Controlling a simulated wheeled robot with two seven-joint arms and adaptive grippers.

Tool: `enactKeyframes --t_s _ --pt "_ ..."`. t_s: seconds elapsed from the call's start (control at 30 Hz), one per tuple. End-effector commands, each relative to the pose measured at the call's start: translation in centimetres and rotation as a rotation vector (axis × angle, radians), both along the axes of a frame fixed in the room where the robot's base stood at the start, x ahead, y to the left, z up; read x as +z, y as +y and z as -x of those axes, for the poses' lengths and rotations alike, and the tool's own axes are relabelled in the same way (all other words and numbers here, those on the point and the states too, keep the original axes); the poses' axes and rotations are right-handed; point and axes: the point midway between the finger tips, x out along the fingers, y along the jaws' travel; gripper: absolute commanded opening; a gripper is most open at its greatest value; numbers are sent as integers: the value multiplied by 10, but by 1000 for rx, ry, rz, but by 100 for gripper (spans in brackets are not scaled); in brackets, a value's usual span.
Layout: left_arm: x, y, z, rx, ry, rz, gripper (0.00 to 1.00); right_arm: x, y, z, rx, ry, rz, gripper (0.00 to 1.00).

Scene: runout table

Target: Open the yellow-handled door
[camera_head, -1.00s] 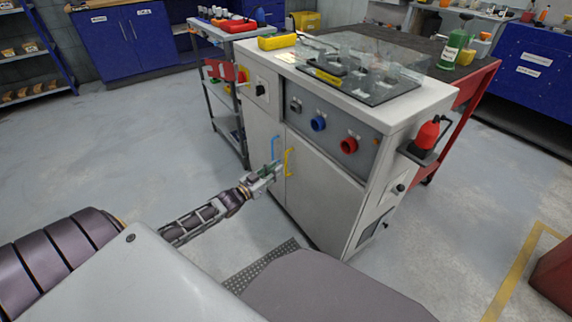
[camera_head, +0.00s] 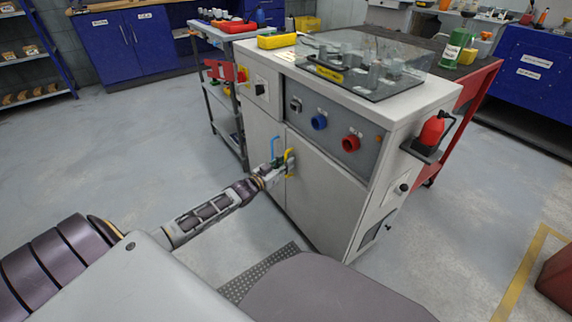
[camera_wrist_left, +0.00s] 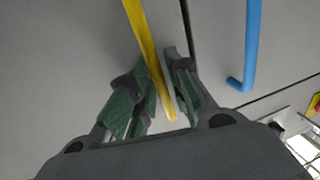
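The grey-white cabinet (camera_head: 262,130) has two front doors. The yellow handle (camera_head: 289,155) is an upright bar on the right-hand door (camera_head: 322,190), which looks closed, flush with the front. My left gripper (camera_head: 283,165) is at this handle. In the left wrist view, the yellow handle (camera_wrist_left: 146,50) runs between the two green-padded fingers (camera_wrist_left: 158,88), which are drawn in close on both sides of it, near its lower end. The blue handle (camera_head: 274,147) of the neighbouring door is just left of the gripper, apart from it. My right gripper is out of view.
Blue and red knobs (camera_head: 351,143) sit on the panel above the doors. A red bottle (camera_head: 432,130) sits in a holder on the cabinet's right side. A grey trolley (camera_head: 226,120) stands close on the left. The floor (camera_head: 120,150) to the left is clear.

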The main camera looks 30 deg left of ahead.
Motion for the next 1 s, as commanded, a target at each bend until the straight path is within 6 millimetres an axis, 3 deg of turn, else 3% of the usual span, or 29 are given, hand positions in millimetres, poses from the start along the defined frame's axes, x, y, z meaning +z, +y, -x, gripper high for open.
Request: enactKeyframes --t_s 0.37,0.53,1.0 --pt "1 0 -2 0 -1 0 19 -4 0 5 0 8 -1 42" --pt "1 0 -2 0 -1 0 0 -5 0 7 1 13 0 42" --pt "1 0 -1 2 0 0 0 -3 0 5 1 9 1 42"
